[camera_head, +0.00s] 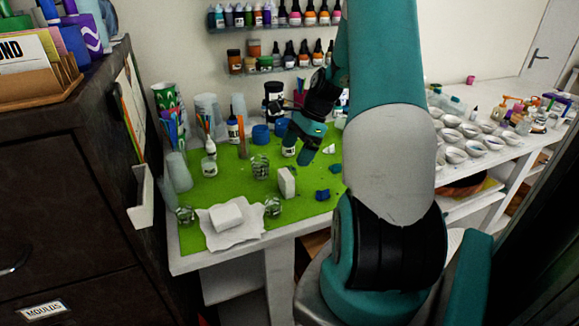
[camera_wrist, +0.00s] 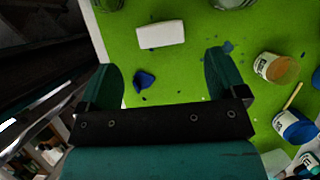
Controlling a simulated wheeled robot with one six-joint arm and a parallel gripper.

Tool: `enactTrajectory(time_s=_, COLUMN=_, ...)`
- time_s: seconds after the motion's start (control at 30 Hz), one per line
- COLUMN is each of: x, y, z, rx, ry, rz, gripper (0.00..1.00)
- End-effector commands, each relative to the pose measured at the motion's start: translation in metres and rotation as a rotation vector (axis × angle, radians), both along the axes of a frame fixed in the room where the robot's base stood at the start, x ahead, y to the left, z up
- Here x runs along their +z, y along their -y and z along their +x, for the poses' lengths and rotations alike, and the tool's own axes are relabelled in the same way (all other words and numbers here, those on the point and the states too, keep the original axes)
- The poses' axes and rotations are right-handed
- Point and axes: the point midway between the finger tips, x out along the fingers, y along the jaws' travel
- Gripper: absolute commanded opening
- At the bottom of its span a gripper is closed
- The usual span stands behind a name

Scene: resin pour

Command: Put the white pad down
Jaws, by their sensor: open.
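A white block-shaped pad (camera_head: 287,181) stands on the green mat (camera_head: 210,172) in the head view. In the wrist view a white pad (camera_wrist: 160,34) lies on the mat beyond my fingertips, apart from them. My gripper (camera_head: 306,155) is above the mat, behind and right of the standing pad in the head view. In the wrist view my gripper (camera_wrist: 165,68) has its two fingers spread wide with nothing held between them. A second white block (camera_head: 226,215) rests on a crumpled white sheet (camera_head: 248,230) at the mat's front left.
Blue pieces (camera_head: 322,195) lie on the mat right of the pad; one blue piece (camera_wrist: 144,80) shows between my fingers in the wrist view. Clear glasses (camera_head: 260,167) stand close by. Jars and cups crowd the mat's back. The mat's front right is mostly free.

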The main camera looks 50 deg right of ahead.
Motion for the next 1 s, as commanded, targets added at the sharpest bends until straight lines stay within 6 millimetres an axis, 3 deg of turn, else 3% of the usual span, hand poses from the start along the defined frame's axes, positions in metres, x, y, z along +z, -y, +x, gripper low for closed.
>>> enactTrajectory(time_s=0.23, x=0.010, y=0.002, z=-0.002, rx=0.007, ry=0.001, rz=-0.002, gripper=0.90)
enactTrajectory(time_s=0.37, x=0.025, y=-0.028, z=0.013, rx=0.154, ry=0.039, rz=-0.035, gripper=0.90)
enactTrajectory(time_s=0.47, x=0.052, y=-0.089, z=0.032, rx=0.447, ry=0.118, rz=-0.095, gripper=0.90)
enactTrajectory(time_s=0.5, x=0.064, y=-0.122, z=0.037, rx=0.601, ry=0.162, rz=-0.124, gripper=0.90)
enactTrajectory(time_s=0.63, x=0.102, y=-0.234, z=0.026, rx=1.155, ry=0.333, rz=-0.209, gripper=0.90)
enactTrajectory(time_s=0.7, x=0.117, y=-0.288, z=0.004, rx=1.454, ry=0.438, rz=-0.244, gripper=0.90)
enactTrajectory(time_s=0.8, x=0.131, y=-0.348, z=-0.038, rx=1.844, ry=0.589, rz=-0.278, gripper=0.90)
enactTrajectory(time_s=0.9, x=0.139, y=-0.384, z=-0.080, rx=2.157, ry=0.727, rz=-0.299, gripper=0.90)
enactTrajectory(time_s=1.0, x=0.142, y=-0.403, z=-0.112, rx=2.372, ry=0.833, rz=-0.308, gripper=0.90)
